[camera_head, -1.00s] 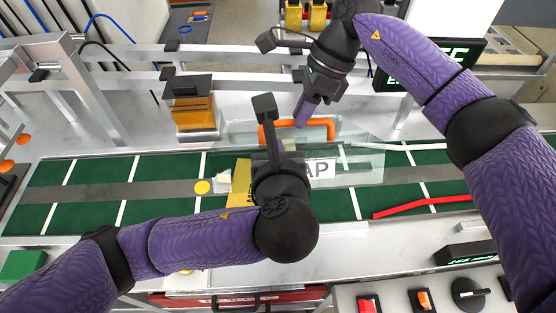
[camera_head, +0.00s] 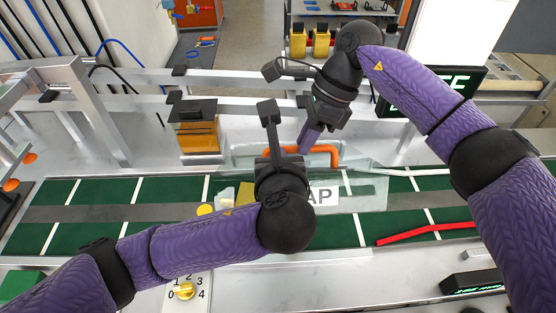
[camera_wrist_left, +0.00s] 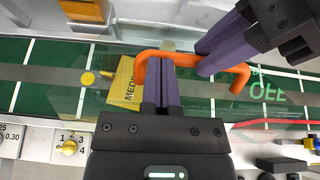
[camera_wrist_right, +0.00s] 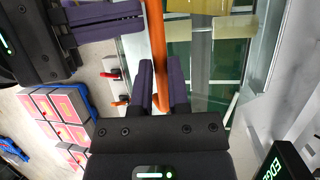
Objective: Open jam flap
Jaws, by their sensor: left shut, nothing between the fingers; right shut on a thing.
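The jam flap (camera_head: 350,192) is a clear panel over the green conveyor, with a label ending in "AP" and an orange handle (camera_head: 327,150) along its far side. My right gripper (camera_head: 303,148) is shut on the handle; in the right wrist view the orange bar (camera_wrist_right: 157,45) passes between its fingers. My left gripper (camera_wrist_left: 161,80) is shut and empty, with its fingers close to the left part of the handle (camera_wrist_left: 185,57) in the left wrist view. I cannot tell whether they touch it. In the head view my left wrist hides its fingers and part of the flap.
A yellow card (camera_wrist_left: 122,80) and a round yellow piece (camera_wrist_left: 88,78) lie on the belt. A red bar (camera_head: 425,233) runs along the belt's near side at right. An amber block (camera_head: 198,137) stands behind the belt. A numbered yellow knob (camera_head: 185,291) is at the front.

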